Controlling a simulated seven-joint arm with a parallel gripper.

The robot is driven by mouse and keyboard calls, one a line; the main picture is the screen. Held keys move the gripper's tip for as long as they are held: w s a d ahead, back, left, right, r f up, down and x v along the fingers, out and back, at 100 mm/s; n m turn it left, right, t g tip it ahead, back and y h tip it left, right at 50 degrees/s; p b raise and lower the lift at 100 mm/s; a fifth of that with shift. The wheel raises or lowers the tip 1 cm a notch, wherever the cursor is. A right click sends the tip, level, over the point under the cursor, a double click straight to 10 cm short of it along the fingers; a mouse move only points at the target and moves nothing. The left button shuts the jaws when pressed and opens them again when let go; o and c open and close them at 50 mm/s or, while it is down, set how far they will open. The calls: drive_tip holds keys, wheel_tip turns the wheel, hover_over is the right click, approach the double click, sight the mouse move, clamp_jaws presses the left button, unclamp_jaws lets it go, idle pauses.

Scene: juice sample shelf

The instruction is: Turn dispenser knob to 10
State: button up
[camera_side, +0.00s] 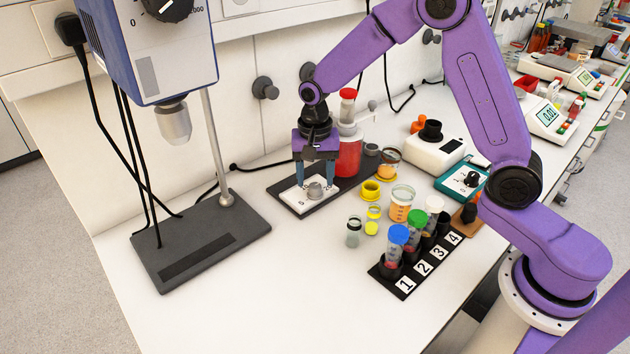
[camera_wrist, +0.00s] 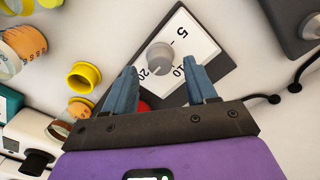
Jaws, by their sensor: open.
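The dispenser knob (camera_side: 315,190) is a small grey cylinder on a white dial plate (camera_side: 296,200), on the dispenser's dark base (camera_side: 284,186). In the wrist view the knob (camera_wrist: 160,56) sits on the plate among the printed numbers 5, 10 and 20. A small light mark on the knob appears to face the 20 side, but is hard to read. My gripper (camera_side: 315,183) points down over the plate. Its blue fingers (camera_wrist: 160,68) are open, one on each side of the knob, with gaps visible. Whether the tips reach knob height is unclear.
A red container (camera_side: 348,158) stands on the dispenser base just behind my gripper. Yellow cups (camera_side: 371,190), jars and a numbered tube rack (camera_side: 407,284) stand to the right. A blue stirrer (camera_side: 150,55) on a dark stand is left. The front table is clear.

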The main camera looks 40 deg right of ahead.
drive_tip(key=shift+f, duration=1.05)
clamp_jaws()
drive_tip(key=c, duration=1.1)
unclamp_jaws()
